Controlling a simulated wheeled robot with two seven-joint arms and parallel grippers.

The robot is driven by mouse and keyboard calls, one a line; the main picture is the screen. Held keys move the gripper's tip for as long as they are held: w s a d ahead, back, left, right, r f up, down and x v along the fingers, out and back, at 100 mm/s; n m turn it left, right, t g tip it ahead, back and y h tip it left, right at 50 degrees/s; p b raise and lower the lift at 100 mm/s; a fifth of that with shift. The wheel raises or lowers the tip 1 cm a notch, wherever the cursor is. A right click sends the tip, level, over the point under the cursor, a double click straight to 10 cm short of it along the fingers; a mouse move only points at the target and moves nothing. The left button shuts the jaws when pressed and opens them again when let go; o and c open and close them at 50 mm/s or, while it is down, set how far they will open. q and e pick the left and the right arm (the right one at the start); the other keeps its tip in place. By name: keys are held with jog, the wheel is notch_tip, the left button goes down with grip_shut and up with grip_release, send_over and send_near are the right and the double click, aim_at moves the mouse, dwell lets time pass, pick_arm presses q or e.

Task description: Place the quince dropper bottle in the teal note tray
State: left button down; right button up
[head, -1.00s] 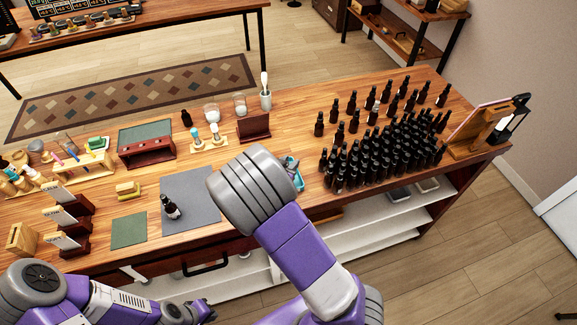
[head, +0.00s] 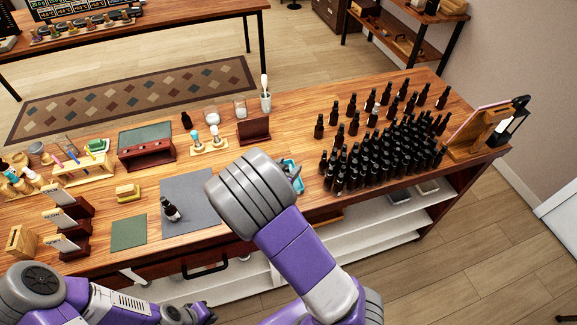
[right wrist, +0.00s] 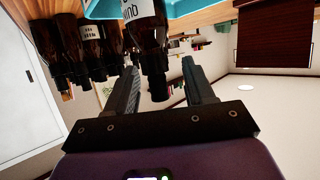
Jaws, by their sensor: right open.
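The teal note tray (head: 291,188) is mostly hidden behind my right arm in the head view. Its teal edge (right wrist: 190,6) also shows at the top of the right wrist view, which is upside down. A dark dropper bottle with a white label (right wrist: 141,13) stands at the tray; the inverted label is cut off but seems to start "qu", fitting quince. My right gripper (right wrist: 160,80) is open, with its fingers apart on either side of the bottle's cap. Whether the base rests inside the tray cannot be told. My left gripper (head: 203,312) is at the bottom edge, small and unclear.
Many dark dropper bottles (head: 385,150) crowd the table right of the tray; some show close by in the wrist view (right wrist: 90,45). One bottle (head: 171,210) is on the grey mat (head: 200,184). A wooden stand (head: 470,135) is at the right end.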

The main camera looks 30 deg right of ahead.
jog(key=p+v, duration=0.2)
jog(key=v, duration=0.9)
jog(key=shift+a, duration=0.1)
